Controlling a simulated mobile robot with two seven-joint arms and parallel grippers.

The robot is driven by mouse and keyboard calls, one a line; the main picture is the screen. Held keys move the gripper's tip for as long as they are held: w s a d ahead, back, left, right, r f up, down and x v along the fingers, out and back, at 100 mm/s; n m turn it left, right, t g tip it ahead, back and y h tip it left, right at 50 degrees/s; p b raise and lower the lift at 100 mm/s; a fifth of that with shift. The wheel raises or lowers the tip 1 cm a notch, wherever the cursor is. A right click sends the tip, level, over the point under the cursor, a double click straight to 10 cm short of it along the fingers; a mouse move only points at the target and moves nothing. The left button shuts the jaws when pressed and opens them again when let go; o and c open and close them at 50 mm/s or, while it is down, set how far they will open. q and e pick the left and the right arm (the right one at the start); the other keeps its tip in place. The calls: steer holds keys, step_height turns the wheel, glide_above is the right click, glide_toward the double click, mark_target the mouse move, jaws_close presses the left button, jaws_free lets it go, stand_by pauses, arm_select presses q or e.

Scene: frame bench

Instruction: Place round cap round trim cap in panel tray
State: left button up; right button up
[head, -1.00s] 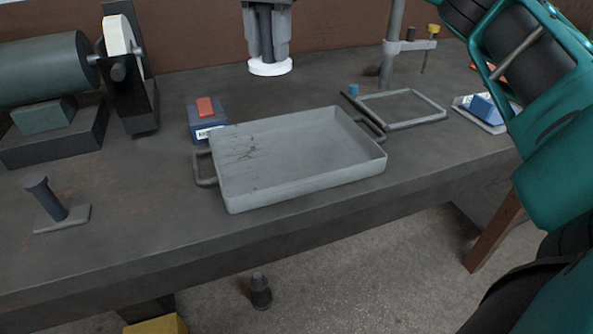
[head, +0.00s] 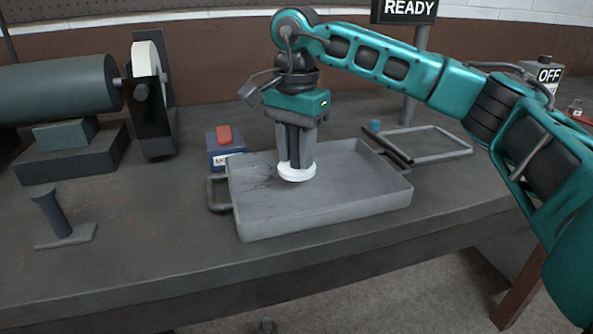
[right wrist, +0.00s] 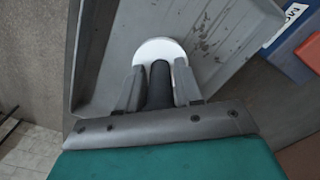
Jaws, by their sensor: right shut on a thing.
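The panel tray (head: 330,214) is a shallow grey metal tray with side handles, on the bench in the head view. My right gripper (head: 296,160) points down over its back left part. It is shut on the round trim cap (head: 297,173), a white disc, low within the tray's outline. I cannot tell whether the cap touches the tray floor. In the right wrist view the cap (right wrist: 153,48) shows past the fingers, with a dark stem (right wrist: 160,84) between them and the tray (right wrist: 215,40) beyond. My left gripper is out of view.
A blue box with a red top (head: 225,145) stands close behind the tray's left side. A grinder (head: 148,100) stands at the back left and a small post on a plate (head: 62,222) at the front left. A grey frame (head: 430,141) lies right of the tray.

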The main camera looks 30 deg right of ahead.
mark_target(296, 166)
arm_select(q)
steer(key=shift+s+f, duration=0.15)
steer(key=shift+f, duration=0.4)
arm_select(e)
steer(key=shift+f, duration=1.95)
steer(key=o, duration=1.1)
steer(key=shift+f, duration=0.1)
step_height(296, 166, up, 12)
steer(key=shift+r+p, duration=0.15)
steer(key=shift+p, duration=0.75)
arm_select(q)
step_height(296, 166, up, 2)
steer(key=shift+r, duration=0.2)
